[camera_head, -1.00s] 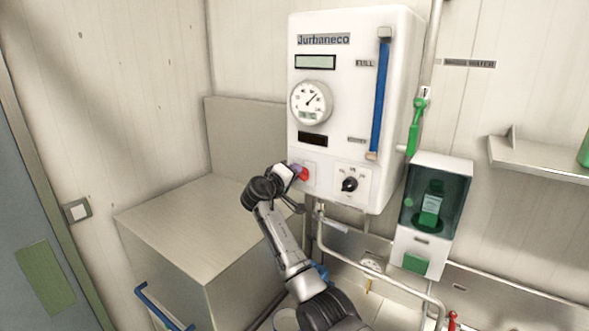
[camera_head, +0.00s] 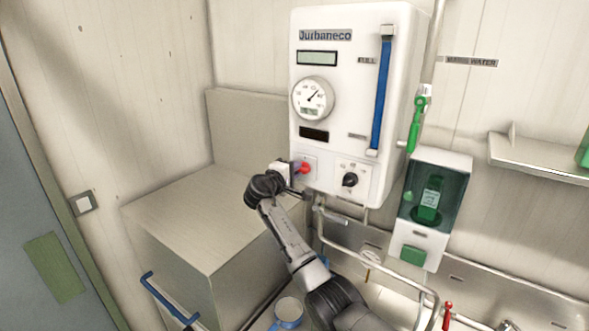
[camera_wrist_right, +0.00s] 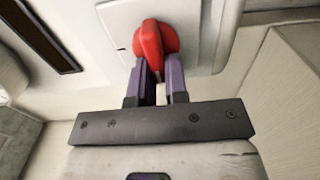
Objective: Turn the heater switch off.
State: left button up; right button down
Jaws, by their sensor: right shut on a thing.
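The white heater unit (camera_head: 345,75) hangs on the wall. Its red switch knob (camera_head: 305,168) sits on a plate at the lower left of its front; the knob also shows in the right wrist view (camera_wrist_right: 154,42). My right gripper (camera_head: 292,169) reaches it from the left. In the right wrist view its two purple-grey fingers (camera_wrist_right: 156,75) are shut on the red knob, one on each side of its lower part. A black dial (camera_head: 350,180) with a scale is right of the red knob. My left gripper is not in view.
A metal box (camera_head: 170,215) with a blue handle stands at the lower left. Pipes (camera_head: 360,262) run below the heater. A green-and-white dispenser (camera_head: 423,240) and a green valve handle (camera_head: 414,130) are to the right. A blue-rimmed mug (camera_head: 288,313) is at the bottom.

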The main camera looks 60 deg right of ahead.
jog(key=c, duration=1.1)
grip_release()
jog(key=shift+c, duration=0.2)
jog(key=a+b, duration=0.5)
jog(key=a, duration=0.8)
jog(key=shift+a, duration=0.4)
jog(key=shift+w, duration=0.1)
